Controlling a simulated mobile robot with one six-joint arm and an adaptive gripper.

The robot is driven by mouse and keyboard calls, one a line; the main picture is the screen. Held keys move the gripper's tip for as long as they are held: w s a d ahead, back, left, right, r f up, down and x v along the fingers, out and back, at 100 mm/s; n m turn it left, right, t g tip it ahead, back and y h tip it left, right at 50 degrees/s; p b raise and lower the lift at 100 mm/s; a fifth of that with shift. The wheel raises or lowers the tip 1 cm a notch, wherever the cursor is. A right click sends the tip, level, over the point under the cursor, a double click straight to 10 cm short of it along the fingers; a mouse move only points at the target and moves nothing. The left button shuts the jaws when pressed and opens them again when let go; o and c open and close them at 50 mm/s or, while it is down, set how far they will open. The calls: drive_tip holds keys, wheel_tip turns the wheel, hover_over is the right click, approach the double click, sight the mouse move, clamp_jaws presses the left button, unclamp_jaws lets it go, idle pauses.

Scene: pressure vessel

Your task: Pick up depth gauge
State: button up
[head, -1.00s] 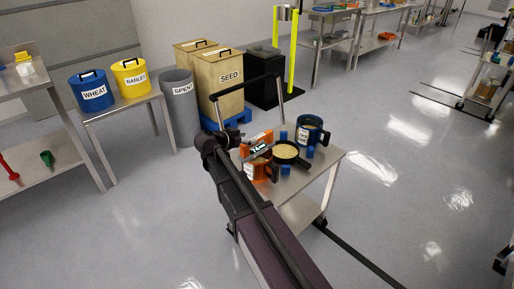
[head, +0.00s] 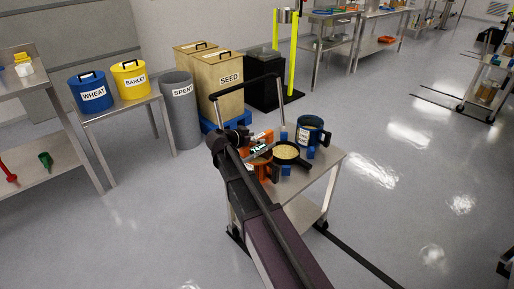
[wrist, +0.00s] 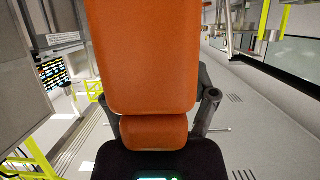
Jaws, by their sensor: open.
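I cannot pick out a depth gauge for certain in either view. My gripper (head: 266,149) is at the end of my arm, over the left part of a small steel cart (head: 318,178). In the head view its orange and black parts overlap the cookware and are hard to separate from it. In the wrist view, a large orange block, apparently a finger of my gripper (wrist: 150,60), fills the middle above a black body with a green light. Dark links show on both sides of it. The gripper is open, and I see nothing held.
The cart carries a dark pan (head: 287,153), a dark blue labelled mug (head: 309,133) and small blue blocks. Blue (head: 90,92) and yellow (head: 130,78) buckets stand on a side table. A grey bin (head: 181,110) and wooden seed bin (head: 227,85) stand behind.

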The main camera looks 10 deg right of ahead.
sight(256, 138)
drive_tip(key=shift+c, duration=0.2)
clamp_jaws()
drive_tip(key=shift+r, duration=0.1)
idle(0.4)
wheel_tip(256, 138, up, 3)
drive_tip(key=p, duration=0.3)
drive_tip(key=shift+r+p, duration=0.2)
drive_tip(key=shift+p, duration=0.1)
drive_tip(key=s+r+p, duration=0.1)
drive_tip(key=s, duration=1.5)
drive_tip(key=shift+a+r, duration=0.15)
drive_tip(key=shift+r, duration=0.05)
